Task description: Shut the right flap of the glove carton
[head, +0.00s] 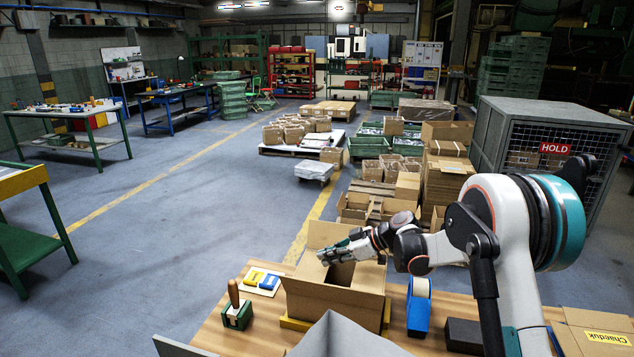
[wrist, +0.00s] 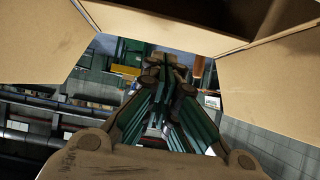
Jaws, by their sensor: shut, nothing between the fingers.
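The glove carton (head: 335,308) stands on the wooden bench in the head view, with a dark opening in its top. A far flap (head: 325,234) stands up behind the opening. The right side of the carton is partly behind my arm, and I cannot tell the right flap's angle. My gripper (head: 326,258) is above the carton's top, its fingers pointing left, shut and empty. In the wrist view my gripper (wrist: 168,75) has cardboard panels around its tips, with the carton's wall and dark inside (wrist: 215,15) along the top.
A green tool with a wooden handle (head: 236,308) and yellow and blue packs (head: 262,280) lie left of the carton. A blue tape dispenser (head: 419,310) and a dark block (head: 463,334) stand to the right. A grey panel (head: 345,340) rises in front.

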